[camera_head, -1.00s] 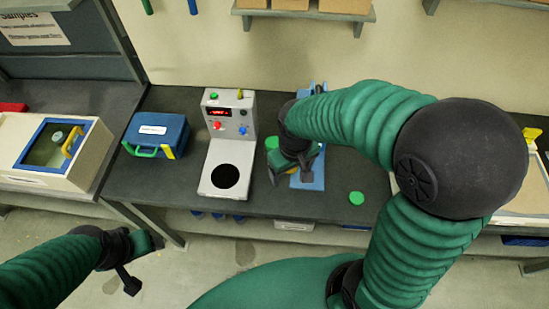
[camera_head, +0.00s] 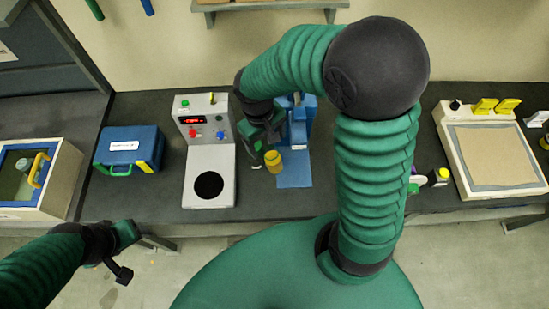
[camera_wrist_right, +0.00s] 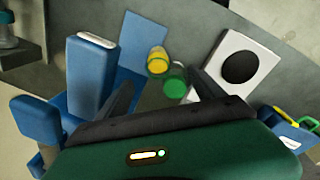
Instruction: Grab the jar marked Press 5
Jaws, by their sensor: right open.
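A small yellow item (camera_head: 275,168), perhaps a jar or its contents, is on the table beside the blue press (camera_head: 298,125). In the right wrist view, the yellow item (camera_wrist_right: 157,60) and green lid (camera_wrist_right: 175,82) show ahead of the fingers. No "Press 5" label is readable. My right gripper (camera_head: 262,142) is open, just behind and over them; in its wrist view, its fingers (camera_wrist_right: 163,92) are spread on either side. My left gripper (camera_head: 124,253) is open and empty at lower left.
A white device with a black disc (camera_head: 210,186) stands left of the right gripper. A blue case (camera_head: 130,148) is further left. A tray-like box (camera_head: 492,150) is at right, near a small yellow jar (camera_head: 440,177). My right arm hides part of the table.

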